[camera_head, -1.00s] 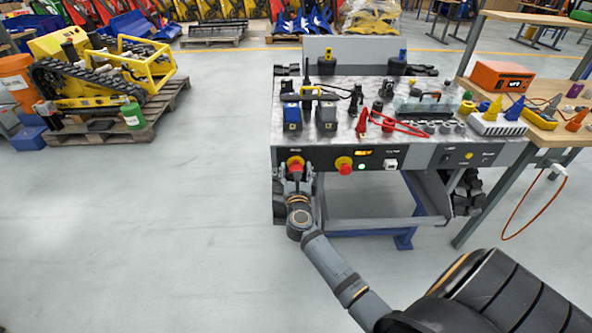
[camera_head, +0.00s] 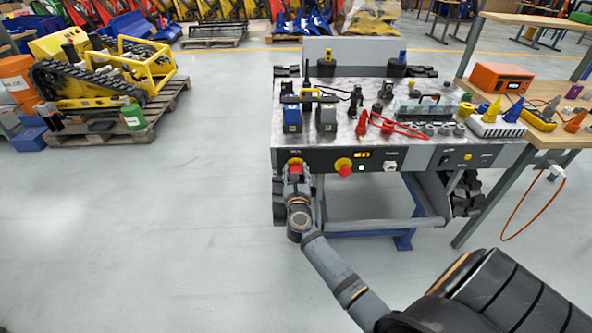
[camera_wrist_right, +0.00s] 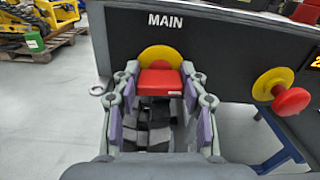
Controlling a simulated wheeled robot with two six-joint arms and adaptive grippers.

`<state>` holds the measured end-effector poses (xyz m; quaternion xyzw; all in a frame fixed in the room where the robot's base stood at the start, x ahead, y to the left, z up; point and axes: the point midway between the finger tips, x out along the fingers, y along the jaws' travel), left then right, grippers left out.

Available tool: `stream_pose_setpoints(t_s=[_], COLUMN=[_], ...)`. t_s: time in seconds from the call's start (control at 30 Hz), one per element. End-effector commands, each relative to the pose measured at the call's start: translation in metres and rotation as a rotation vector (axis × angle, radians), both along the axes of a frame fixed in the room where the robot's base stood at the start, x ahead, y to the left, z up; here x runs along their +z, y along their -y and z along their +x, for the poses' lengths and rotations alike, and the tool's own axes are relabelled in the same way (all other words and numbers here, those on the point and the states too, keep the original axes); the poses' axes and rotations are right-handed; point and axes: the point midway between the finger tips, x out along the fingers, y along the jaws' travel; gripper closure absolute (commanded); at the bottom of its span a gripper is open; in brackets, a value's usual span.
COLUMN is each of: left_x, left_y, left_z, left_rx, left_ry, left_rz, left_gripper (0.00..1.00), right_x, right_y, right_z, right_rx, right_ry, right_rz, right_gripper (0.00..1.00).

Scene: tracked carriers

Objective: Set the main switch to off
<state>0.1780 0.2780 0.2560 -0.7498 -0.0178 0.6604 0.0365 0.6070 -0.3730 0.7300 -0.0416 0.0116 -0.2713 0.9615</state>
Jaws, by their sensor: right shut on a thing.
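The main switch (camera_wrist_right: 160,82) is a red handle on a round yellow disc, under the label MAIN on the carrier's dark front panel. It also shows at the panel's left end in the head view (camera_head: 295,163). My right gripper (camera_wrist_right: 160,88) is shut on the red handle, with one finger on each side of it. In the head view my right gripper (camera_head: 295,177) reaches the switch from below and covers part of it. The handle's exact angle is hard to read. My left gripper is not in view.
A red mushroom button (camera_head: 345,171) on a yellow disc sits right of the switch. Beside it are a small pale lamp (camera_head: 361,168), an orange display (camera_head: 363,155) and a white socket (camera_head: 390,166). The carrier's top (camera_head: 340,90) holds batteries and tools.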

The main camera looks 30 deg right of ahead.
Motion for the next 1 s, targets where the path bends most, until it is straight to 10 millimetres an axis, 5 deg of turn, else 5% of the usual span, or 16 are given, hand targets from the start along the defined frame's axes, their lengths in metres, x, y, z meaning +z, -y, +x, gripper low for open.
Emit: stream_pose_setpoints(t_s=[0.53, 1.0], left_x=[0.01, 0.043], left_y=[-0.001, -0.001], left_z=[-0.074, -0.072], left_rx=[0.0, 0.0], left_ry=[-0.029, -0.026], left_rz=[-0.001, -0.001], left_gripper=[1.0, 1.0], right_x=[0.003, 0.001], right_y=[-0.002, -0.003], right_z=[0.001, 0.002], right_rx=[0.001, 0.002], right_ry=[-0.253, -0.486], right_rz=[-0.408, -0.789], right_gripper=[0.88, 0.88])
